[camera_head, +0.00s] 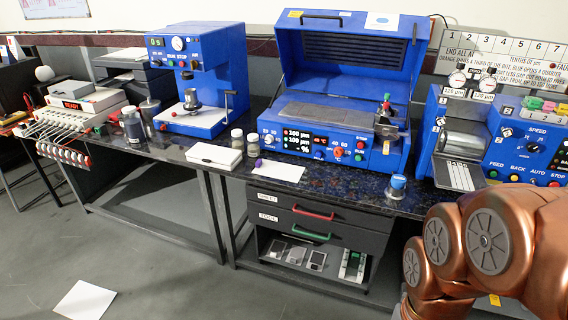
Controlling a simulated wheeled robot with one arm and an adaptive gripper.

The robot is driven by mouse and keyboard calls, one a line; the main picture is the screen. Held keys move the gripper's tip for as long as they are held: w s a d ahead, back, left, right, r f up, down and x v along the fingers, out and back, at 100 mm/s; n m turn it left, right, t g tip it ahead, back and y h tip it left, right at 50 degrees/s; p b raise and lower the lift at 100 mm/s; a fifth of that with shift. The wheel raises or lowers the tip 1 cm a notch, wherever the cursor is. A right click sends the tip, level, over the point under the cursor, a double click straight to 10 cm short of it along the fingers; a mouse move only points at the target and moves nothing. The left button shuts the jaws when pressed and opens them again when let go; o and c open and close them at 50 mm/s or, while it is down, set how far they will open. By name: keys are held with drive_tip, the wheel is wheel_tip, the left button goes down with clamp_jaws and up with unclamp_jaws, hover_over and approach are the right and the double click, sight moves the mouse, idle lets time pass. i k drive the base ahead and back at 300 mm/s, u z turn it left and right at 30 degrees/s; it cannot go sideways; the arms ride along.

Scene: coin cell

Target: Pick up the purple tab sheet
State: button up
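A white sheet with a small purple tab at its upper left corner, the purple tab sheet (281,173), lies flat on the dark speckled bench top near the front edge. It is in front of the blue machine with the raised lid. Copper-coloured links of my arm fill the lower right of the head view. My gripper is not visible there, so its state does not show.
A white box (213,156) and two small jars (237,139) are left of the sheet. A blue-capped container (397,184) stands to its right. Drawers with red and green handles are below. Another white sheet (84,301) lies on the open grey floor.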

sight(289, 172)
drive_tip(key=u, duration=2.3)
drive_tip(key=i, duration=2.65)
drive_tip(key=z, duration=2.25)
drive_tip(key=i, duration=0.5)
drive_tip(key=z, duration=0.05)
